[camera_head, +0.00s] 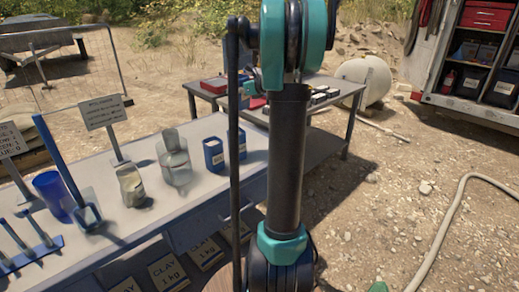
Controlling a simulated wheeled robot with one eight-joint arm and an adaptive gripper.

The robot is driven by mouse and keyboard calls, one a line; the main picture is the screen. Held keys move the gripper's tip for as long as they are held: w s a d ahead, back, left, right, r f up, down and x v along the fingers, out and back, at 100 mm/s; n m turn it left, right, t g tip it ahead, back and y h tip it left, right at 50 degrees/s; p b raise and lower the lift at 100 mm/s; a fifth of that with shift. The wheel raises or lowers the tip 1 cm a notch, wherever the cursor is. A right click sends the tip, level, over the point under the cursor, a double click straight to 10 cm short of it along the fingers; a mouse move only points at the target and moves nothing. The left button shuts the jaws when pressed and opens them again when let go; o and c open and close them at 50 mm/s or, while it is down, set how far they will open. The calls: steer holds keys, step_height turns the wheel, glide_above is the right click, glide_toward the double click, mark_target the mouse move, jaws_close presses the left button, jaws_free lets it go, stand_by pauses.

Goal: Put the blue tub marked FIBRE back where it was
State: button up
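Two small blue tubs stand upright at the right end of the long grey table. The nearer blue tub (212,147) shows a pale label, too small to read. The other blue tub (242,143) is partly hidden behind a thin dark upright part of my arm. I cannot tell which of them is marked FIBRE. My arm rises through the middle of the view, right of the tubs. My gripper is not in view, so whether it holds anything is hidden.
CLAY bags (168,272) sit below. A second table (345,84) stands behind; a hose (440,226) lies right.

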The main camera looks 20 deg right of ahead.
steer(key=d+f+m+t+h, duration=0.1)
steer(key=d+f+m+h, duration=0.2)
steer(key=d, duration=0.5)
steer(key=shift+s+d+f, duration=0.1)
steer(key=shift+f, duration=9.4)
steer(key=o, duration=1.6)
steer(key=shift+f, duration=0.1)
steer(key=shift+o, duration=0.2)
